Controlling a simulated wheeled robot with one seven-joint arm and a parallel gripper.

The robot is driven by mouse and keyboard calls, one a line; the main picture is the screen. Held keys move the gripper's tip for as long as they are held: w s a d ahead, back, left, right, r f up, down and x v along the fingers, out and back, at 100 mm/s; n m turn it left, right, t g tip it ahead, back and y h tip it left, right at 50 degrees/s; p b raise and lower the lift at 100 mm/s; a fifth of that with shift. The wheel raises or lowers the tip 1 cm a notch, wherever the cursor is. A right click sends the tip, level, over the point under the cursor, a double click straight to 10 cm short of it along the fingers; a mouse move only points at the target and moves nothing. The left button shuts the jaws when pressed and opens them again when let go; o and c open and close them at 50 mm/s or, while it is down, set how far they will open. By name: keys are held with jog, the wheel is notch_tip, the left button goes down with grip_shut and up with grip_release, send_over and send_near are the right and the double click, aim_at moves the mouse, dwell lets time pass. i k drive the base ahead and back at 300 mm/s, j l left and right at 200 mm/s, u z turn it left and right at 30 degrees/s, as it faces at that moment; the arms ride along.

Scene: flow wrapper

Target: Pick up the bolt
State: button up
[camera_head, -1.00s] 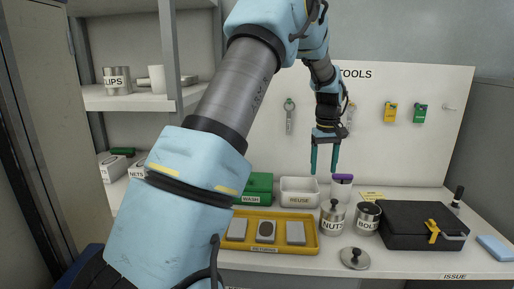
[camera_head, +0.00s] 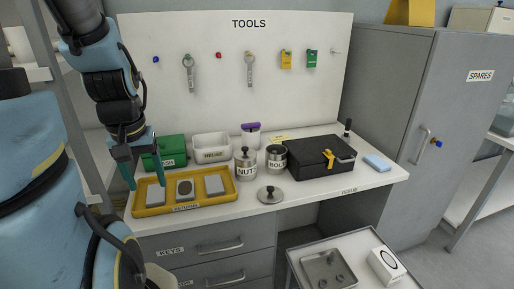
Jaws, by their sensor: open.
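I cannot make out a single bolt for certain. An open metal can labelled "BOLT" (camera_head: 277,160) stands on the bench; its inside is dark and too small to read. A loose round lid with a knob (camera_head: 269,194) lies on the bench in front of it. A metal tray (camera_head: 312,262) on the low cart at the lower right holds a few small metal pieces, which I cannot identify. My gripper (camera_head: 144,174) is open and points down at the left, over or in front of the left end of the yellow tray, well left of the can.
A lidded "NUTS" can (camera_head: 246,165) stands left of the bolt can. A black case (camera_head: 310,158) is to its right. The yellow tray (camera_head: 185,207) holds grey blocks. Green (camera_head: 165,150) and white (camera_head: 211,146) bins stand behind. A white box (camera_head: 386,264) is on the cart.

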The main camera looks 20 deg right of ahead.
aim_at(330, 260)
jog(key=z, duration=0.85)
